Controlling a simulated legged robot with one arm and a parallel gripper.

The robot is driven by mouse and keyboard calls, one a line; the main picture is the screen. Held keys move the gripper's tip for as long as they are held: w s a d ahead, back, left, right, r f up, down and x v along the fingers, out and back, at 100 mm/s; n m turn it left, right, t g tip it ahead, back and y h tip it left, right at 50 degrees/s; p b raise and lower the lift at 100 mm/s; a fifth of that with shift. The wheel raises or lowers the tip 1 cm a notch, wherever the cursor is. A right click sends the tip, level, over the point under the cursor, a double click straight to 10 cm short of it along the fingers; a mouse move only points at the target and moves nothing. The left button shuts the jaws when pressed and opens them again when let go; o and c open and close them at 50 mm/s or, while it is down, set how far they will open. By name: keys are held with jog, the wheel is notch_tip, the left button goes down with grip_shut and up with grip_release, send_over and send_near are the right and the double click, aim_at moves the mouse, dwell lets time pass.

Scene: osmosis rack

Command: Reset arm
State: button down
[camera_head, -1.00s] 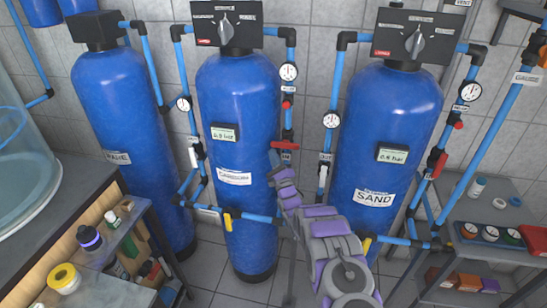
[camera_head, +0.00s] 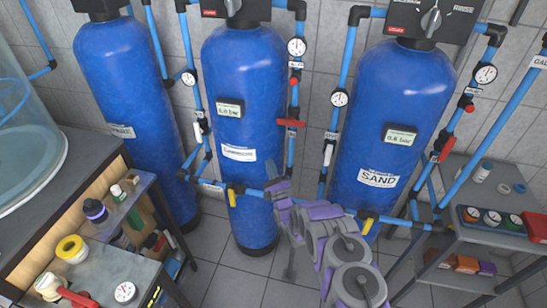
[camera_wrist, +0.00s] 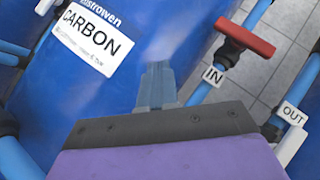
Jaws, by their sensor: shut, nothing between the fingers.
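My arm in grey and purple reaches up from the lower right of the head view. My gripper (camera_head: 276,188) is in front of the pipes between the carbon tank (camera_head: 243,105) and the sand tank (camera_head: 392,120). In the wrist view its grey fingers (camera_wrist: 157,85) are shut together and empty, pointing at the blue carbon tank (camera_wrist: 130,25). The CARBON label (camera_wrist: 92,38) shows at the upper left there. A red valve handle (camera_wrist: 245,38) on the IN pipe lies to the right, apart from the fingers.
A third blue tank (camera_head: 128,110) stands at the left. A shelf unit with bottles and tape (camera_head: 72,249) is at the lower left, beside a clear water tank (camera_head: 25,140). A grey cart with gauges (camera_head: 492,217) is at the right. Some tiled floor (camera_head: 215,278) is clear.

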jog(key=w+d+r+n+g+h, duration=0.4)
jog(key=w+d+r+n+g, duration=0.1)
jog(key=d+r+n+g, duration=0.3)
jog(key=s+d+r+n+g+h+b, duration=0.1)
jog(key=s+d+r+n+g+h, duration=0.1)
jog(key=s+d+r, duration=0.3)
jog(key=s+d+r+n+g+h, duration=0.1)
jog(key=s+r+g, duration=0.2)
jog(key=s, duration=0.4)
jog(key=s+a+r+n+g, duration=0.1)
jog(key=s+r+n+g, duration=0.1)
jog(key=s, duration=1.6)
jog(key=s+r+n+g+b, duration=0.1)
jog(key=s+n+g, duration=0.4)
jog(key=s, duration=1.2)
jog(key=s+a+r+n+g, duration=0.1)
jog(key=s+r+n+g, duration=0.2)
jog(key=s, duration=1.5)
jog(key=shift+s+a+n+g, duration=0.3)
jog(key=shift+n+g, duration=0.1)
jog(key=shift+g, duration=0.6)
